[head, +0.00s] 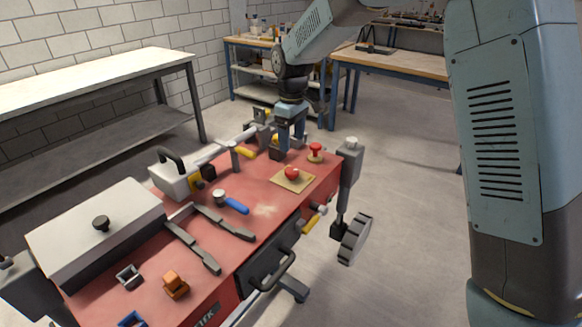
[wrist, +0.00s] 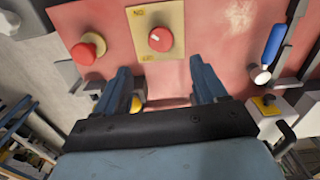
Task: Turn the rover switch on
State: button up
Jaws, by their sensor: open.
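The rover switch is a round red knob (head: 292,173) on a square yellow plate (head: 305,184) on the red rover deck. In the wrist view the knob (wrist: 160,40) has a short pale mark left of its centre. The plate (wrist: 176,17) has small lettering at its upper and lower edges, seen upside down. My gripper (head: 289,149) is above the deck, behind the knob in the head view. In the wrist view my gripper (wrist: 161,76) is open and empty. Its two blue fingers are apart, below the knob in the picture and not touching it.
A red mushroom button (head: 315,152) stands near the deck's far right corner; it also shows in the wrist view (wrist: 88,48). A blue-handled lever (head: 235,204), dark rails (head: 190,246) and a white lidded box (head: 97,230) are on the deck. Bare deck lies around the plate.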

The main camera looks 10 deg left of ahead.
aim_at(292, 170)
notch_tip(292, 170, down, 11)
jog(key=shift+r, duration=0.2)
jog(key=shift+c, duration=0.2)
jog(key=c, duration=1)
jog(key=shift+w+d, duration=0.1)
jog(key=shift+m, duration=0.5)
jog(key=o, duration=1)
jog(key=shift+o, duration=0.2)
notch_tip(292, 170, up, 14)
jog(key=shift+f, duration=0.1)
